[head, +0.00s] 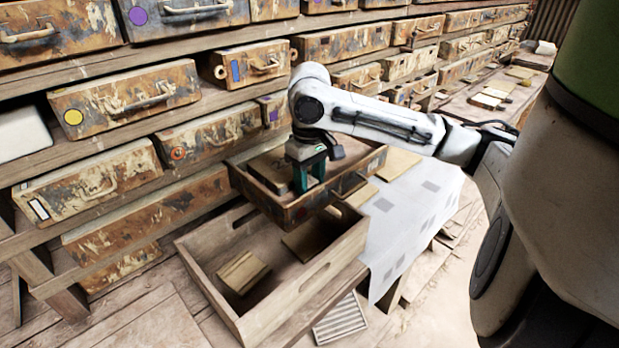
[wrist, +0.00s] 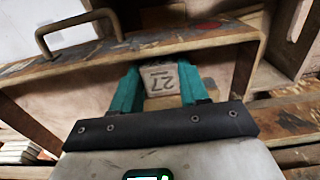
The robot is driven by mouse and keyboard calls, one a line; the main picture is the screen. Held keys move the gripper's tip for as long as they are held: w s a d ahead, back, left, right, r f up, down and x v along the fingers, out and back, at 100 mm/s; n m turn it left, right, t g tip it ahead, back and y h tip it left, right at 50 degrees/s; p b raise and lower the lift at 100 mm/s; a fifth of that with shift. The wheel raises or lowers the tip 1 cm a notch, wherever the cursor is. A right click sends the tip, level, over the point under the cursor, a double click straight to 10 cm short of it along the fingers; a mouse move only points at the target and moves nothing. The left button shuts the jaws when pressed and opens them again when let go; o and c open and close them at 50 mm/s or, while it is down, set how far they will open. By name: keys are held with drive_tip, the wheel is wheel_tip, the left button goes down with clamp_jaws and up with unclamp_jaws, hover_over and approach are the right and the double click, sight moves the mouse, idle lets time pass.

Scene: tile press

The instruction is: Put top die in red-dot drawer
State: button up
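My gripper (head: 309,180) has teal fingers that reach down into a pulled-out drawer (head: 290,212) in the head view. In the wrist view, my gripper (wrist: 160,85) has its fingers against both sides of a pale block marked 27 (wrist: 161,77), a die by its look. The block is hidden in the head view.
A wooden crate (head: 205,282) holding a few blocks (head: 243,271) stands below the pulled-out drawer. A white sheet (head: 413,210) lies on a bench to the right. Drawers with yellow (head: 73,117), blue and purple marks fill the shelves. A slatted pad (head: 340,318) lies on the floor.

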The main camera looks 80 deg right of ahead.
drive_tip(key=o, duration=0.5)
wheel_tip(320, 180, up, 11)
idle(0.5)
drive_tip(key=shift+f, duration=0.15)
